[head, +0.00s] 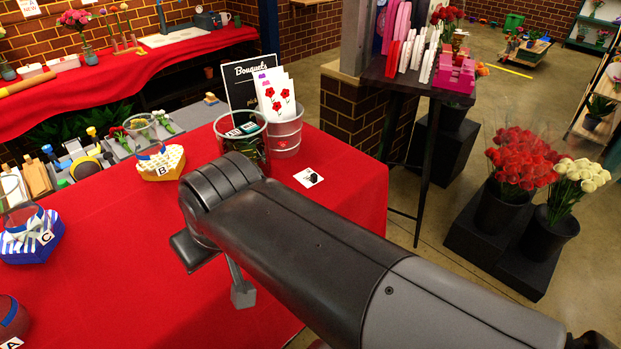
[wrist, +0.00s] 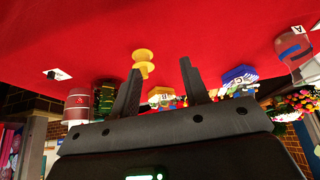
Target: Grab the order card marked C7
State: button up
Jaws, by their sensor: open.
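No marking C7 can be read in either view.
A black "Bouquets" board (head: 245,82) stands behind the jar. A yellow object (wrist: 143,62) appears between my fingers in the wrist view. The front cloth is largely clear.

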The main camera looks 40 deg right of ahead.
jog(key=m+g, duration=0.1)
jog(key=g, duration=0.5)
send_over(313, 174)
jog(key=f, duration=1)
jog(key=shift+s+d, duration=0.4)
jog(key=f, duration=0.5)
jog(key=shift+w+a+f, duration=0.3)
jog(key=shift+w+a, duration=0.1)
